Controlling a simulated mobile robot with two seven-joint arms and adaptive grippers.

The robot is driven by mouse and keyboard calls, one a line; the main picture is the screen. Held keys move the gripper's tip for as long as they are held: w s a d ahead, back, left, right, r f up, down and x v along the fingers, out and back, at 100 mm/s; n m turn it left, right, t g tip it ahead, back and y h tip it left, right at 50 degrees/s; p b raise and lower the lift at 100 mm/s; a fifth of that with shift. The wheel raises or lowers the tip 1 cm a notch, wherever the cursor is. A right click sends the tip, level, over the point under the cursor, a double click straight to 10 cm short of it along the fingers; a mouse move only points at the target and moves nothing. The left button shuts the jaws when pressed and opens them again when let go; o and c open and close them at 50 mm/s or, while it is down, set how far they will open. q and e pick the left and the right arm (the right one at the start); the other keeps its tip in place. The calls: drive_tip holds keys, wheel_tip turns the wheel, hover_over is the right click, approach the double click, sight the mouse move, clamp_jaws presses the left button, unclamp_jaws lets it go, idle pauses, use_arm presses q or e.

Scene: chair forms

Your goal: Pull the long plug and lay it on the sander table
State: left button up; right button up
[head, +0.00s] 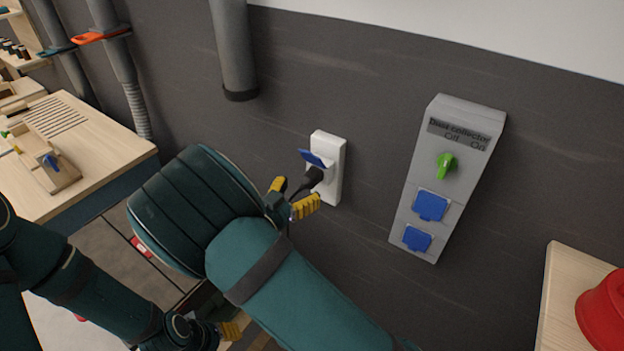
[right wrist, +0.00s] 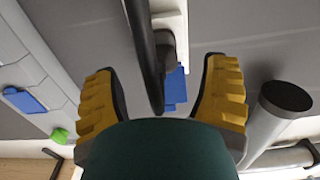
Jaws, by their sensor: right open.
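A black plug (head: 313,178) sits in a white wall socket (head: 330,186) under a raised blue flap. In the right wrist view the plug (right wrist: 166,48) and its dark cord show between the fingers. My right gripper (head: 291,197) is open in front of the socket, with its yellow fingertips to either side of the plug's line. I cannot tell whether they touch it. My left gripper (head: 231,330) is low in the head view; one yellow fingertip shows and the rest is hidden. A wooden table (head: 112,142) stands at the left; I cannot tell whether it is the sander table.
A grey dust collector box (head: 450,175) with a green knob and blue socket covers is on the wall to the right. A grey pipe (head: 234,50) hangs left of the socket. A wooden fixture (head: 47,170) lies on the table. A red object (head: 603,308) sits at the lower right.

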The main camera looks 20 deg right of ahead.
sight(306, 183)
drive_tip(key=shift+x, duration=2.9)
clamp_jaws()
drive_tip(key=shift+a, duration=0.15)
drive_tip(key=shift+v, duration=2.85)
drive_tip(key=shift+s+a, duration=0.1)
drive_tip(key=shift+s, duration=0.05)
drive_tip(key=shift+p+v, duration=0.3)
drive_tip(key=shift+v, duration=2.05)
